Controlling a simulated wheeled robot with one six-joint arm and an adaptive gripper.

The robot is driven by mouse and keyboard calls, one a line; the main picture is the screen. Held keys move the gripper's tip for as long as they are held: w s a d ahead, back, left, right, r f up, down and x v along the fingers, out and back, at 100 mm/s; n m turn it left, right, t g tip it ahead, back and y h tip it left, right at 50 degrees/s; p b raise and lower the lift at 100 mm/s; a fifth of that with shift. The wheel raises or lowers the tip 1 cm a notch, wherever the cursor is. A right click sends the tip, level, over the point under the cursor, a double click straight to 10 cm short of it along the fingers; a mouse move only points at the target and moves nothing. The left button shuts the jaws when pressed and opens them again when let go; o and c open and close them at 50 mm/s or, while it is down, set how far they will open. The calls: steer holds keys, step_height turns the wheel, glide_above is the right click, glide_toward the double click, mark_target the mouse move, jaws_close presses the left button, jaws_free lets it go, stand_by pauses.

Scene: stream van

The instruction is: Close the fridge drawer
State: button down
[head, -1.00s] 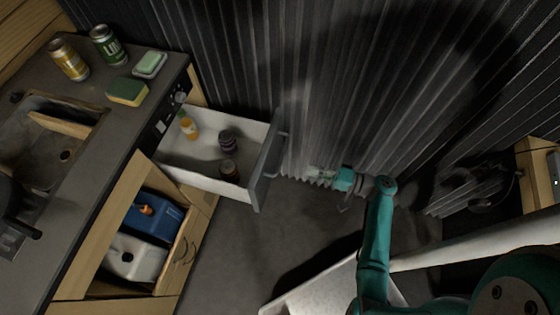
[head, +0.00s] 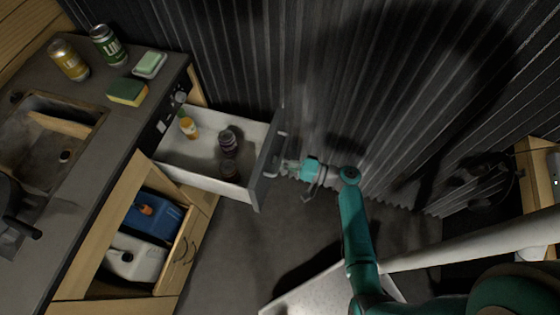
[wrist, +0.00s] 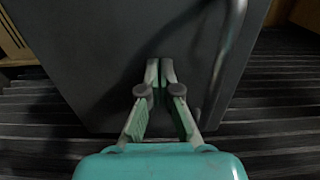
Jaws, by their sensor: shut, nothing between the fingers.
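The fridge drawer (head: 205,172) is pulled out from the counter unit, with a bottle (head: 188,125) and dark jars (head: 228,140) inside. Its grey front panel (head: 266,170) faces right. My gripper (head: 284,166) is at the outer side of this panel, beside the handle. In the wrist view the grey panel (wrist: 120,60) fills most of the picture, with the curved handle (wrist: 228,50) to the right of my gripper (wrist: 160,66). The fingers are shut and empty, with tips close to the panel; whether they touch it I cannot tell.
The counter (head: 95,135) holds two cans (head: 107,45), a sponge (head: 127,92), a soap dish (head: 149,64) and a sink. Below is an open cabinet with a blue container (head: 150,215) and a white one (head: 132,258). A corrugated wall (head: 380,90) stands behind my arm.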

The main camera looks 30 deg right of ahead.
steer(key=shift+w+a, duration=0.1)
stand_by(0.3)
steer(key=x, duration=3.1)
steer(key=shift+w+a, duration=0.25)
steer(key=shift+w, duration=0.05)
steer(key=shift+a, duration=0.1)
steer(key=v, duration=1.4)
steer(key=shift+s+d+f, duration=0.1)
steer(key=shift+s+d, duration=0.05)
steer(key=shift+d, duration=0.1)
